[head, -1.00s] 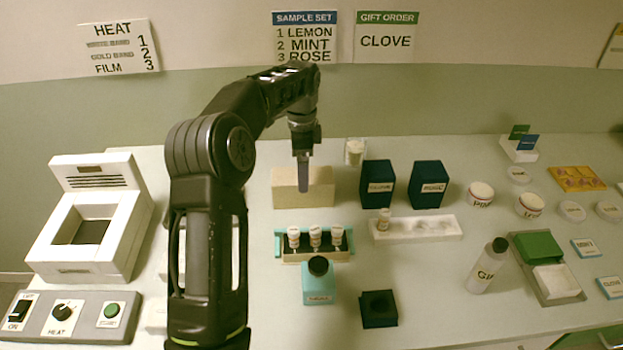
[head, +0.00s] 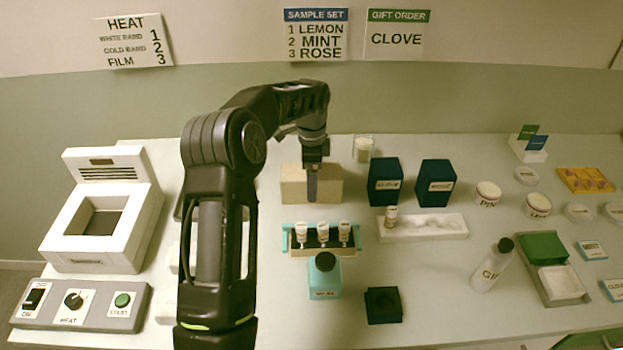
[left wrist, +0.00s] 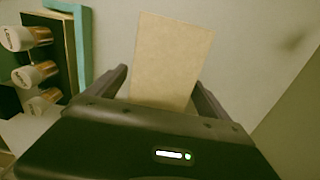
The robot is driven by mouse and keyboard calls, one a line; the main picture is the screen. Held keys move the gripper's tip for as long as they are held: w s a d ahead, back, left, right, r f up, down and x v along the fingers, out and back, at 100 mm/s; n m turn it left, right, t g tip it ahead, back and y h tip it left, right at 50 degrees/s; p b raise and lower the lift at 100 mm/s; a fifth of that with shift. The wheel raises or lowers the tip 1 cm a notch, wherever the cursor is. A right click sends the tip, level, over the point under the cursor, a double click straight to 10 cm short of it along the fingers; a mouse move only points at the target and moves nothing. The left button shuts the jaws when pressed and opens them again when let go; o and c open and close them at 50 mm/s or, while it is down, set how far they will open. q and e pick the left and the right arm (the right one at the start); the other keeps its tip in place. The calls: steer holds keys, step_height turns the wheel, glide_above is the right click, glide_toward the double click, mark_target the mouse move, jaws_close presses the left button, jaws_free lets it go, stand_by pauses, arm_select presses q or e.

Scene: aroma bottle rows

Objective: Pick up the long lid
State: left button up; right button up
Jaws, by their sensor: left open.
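The long lid looks to be the beige, box-like piece (head: 332,184) that stands behind the bottle rack in the head view. In the left wrist view its beige face (left wrist: 172,60) shows between my two fingers. My left gripper (head: 311,198) points down over the middle of the piece and overlaps its front in the head view. In the left wrist view the gripper (left wrist: 160,82) is open, with a finger on each side of the piece. I cannot tell whether either finger touches it. My right gripper is not in view.
A teal-ended rack (head: 287,240) with three white-capped bottles stands just in front, left of the gripper in the wrist view. A white tray (head: 450,227) lies front right.

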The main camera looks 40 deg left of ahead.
arm_select(q)
steer(key=shift+f, duration=1.45)
steer(key=c, duration=1.5)
